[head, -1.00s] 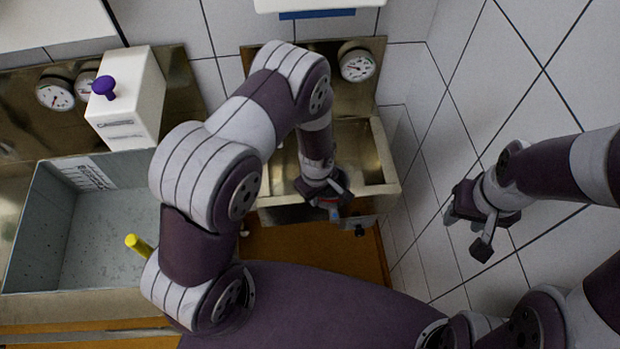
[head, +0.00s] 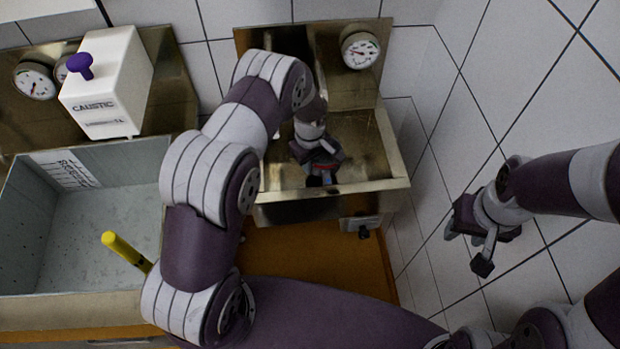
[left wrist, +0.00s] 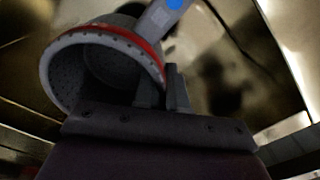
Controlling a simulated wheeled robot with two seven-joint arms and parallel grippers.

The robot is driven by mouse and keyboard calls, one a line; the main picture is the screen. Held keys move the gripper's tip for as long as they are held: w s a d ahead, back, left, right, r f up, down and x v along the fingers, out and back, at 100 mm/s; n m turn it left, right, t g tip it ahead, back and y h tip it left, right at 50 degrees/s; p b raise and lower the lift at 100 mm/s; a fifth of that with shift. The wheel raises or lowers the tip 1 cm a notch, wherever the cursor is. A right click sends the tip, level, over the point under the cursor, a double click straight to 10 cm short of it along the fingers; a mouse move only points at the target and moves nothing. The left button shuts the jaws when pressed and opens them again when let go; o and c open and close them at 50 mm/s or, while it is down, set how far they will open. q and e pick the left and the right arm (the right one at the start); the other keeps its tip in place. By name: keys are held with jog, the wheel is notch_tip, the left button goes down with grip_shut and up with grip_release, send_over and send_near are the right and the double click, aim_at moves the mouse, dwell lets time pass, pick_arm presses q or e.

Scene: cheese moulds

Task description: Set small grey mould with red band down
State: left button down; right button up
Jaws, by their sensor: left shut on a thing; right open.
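The small grey mould with the red band (left wrist: 98,62) is at the upper left of the left wrist view, tilted, its perforated inside showing. My left gripper (left wrist: 165,95) is shut on its wall. In the head view the gripper (head: 320,168) is inside the steel basin (head: 378,188), near its front wall. Only a bit of red band shows there; the rest of the mould is hidden by the gripper. I cannot tell whether the mould touches the basin floor. My right gripper (head: 468,246) is open and empty, in front of the tiled wall at the right.
A grey tub (head: 85,228) stands at the left, with a yellow handle (head: 124,250) at its right. A white caustic box (head: 106,85) with a purple knob is behind it. A dial gauge (head: 360,48) sits above the basin. A drain valve (head: 362,226) is on the basin's front.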

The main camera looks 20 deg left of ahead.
pick_arm(q)
notch_tip(320, 180, down, 5)
jog(key=b, duration=0.3)
jog(key=shift+r, duration=0.25)
jog(key=shift+f, duration=0.2)
jog(key=c, duration=1.2)
grip_release()
jog(key=shift+r, duration=0.2)
notch_tip(320, 180, up, 12)
jog(key=shift+b, duration=0.6)
jog(key=s+r+m, duration=0.3)
jog(key=s, duration=0.3)
jog(key=s+a+r+m+t, duration=0.1)
jog(key=s+r+m, duration=0.1)
jog(key=s+m, duration=0.2)
jog(key=s+a+r+m, duration=0.1)
jog(key=s+r+m, duration=0.2)
jog(key=s, duration=0.7)
jog(key=shift+s+a+r+m, duration=0.15)
jog(key=shift+a+r+m, duration=0.1)
jog(key=shift+r+m, duration=0.15)
